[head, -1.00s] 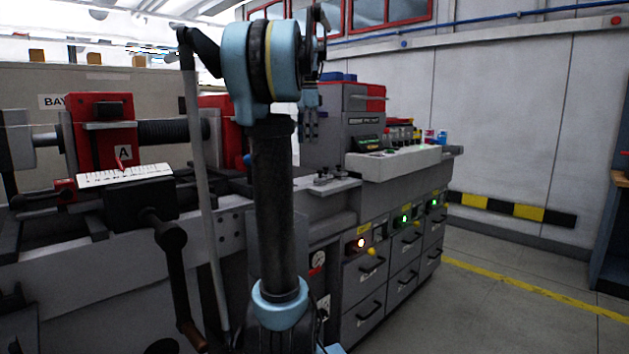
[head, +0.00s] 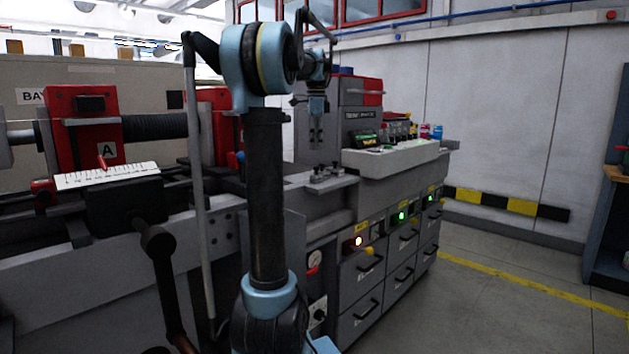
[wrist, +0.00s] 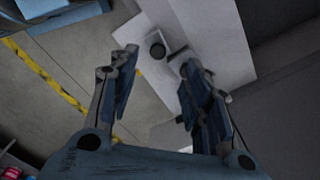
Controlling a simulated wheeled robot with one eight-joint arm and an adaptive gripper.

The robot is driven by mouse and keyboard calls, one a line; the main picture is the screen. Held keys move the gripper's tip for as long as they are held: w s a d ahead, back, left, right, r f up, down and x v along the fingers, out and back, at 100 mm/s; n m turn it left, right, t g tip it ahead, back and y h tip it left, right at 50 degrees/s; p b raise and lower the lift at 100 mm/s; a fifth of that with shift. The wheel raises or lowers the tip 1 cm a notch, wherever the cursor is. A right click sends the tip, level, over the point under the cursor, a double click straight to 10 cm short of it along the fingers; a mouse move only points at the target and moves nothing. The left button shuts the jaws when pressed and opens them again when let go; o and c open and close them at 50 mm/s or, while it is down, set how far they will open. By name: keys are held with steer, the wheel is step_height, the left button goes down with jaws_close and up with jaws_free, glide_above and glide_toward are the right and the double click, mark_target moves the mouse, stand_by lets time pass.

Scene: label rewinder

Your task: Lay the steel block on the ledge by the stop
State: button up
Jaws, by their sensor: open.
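My gripper (wrist: 157,64) is open in the wrist view, with nothing held between its fingers. In the head view my gripper (head: 316,134) hangs small and dark above a pale ledge (head: 343,184) on the machine's front. Small dark fittings (head: 326,171) stand on that ledge. I cannot make out the steel block for sure, nor which fitting is the stop.
The grey machine's control panel (head: 392,158) stands right of the ledge. A red block marked A (head: 90,128) and a white scale (head: 107,176) are at left. Drawers with lit buttons (head: 402,216) fill the front. Open floor (head: 470,300) lies at right.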

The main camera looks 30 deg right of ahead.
mark_target(316, 174)
steer(key=shift+s+f, duration=0.15)
steer(key=shift+f, duration=4.3)
jaws_close()
